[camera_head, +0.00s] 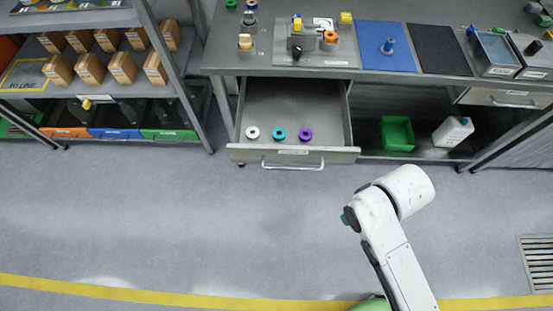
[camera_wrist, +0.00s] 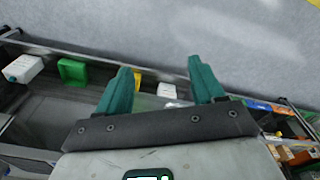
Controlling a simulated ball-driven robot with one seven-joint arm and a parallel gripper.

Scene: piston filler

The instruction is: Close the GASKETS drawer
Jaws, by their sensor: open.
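A grey metal drawer (camera_head: 300,102) stands pulled out under the workbench in the head view. Its front has a bar handle (camera_head: 293,166) and a small label too small to read. Near its front lie a white ring (camera_head: 252,132), a teal ring (camera_head: 278,134) and a purple ring (camera_head: 305,134). My gripper (camera_wrist: 162,85) shows in the wrist view, with its two teal fingers spread apart and nothing clearly held between them. In the head view my arm is in front of the bench, right of the drawer, and the gripper itself is not visible.
A green bin (camera_head: 397,133) and a white jug (camera_head: 452,131) stand on the lower shelf right of the drawer. A shelf rack with cardboard boxes (camera_head: 90,68) is at the left. Another drawer (camera_head: 510,98) at the right looks closed. The floor in front is clear.

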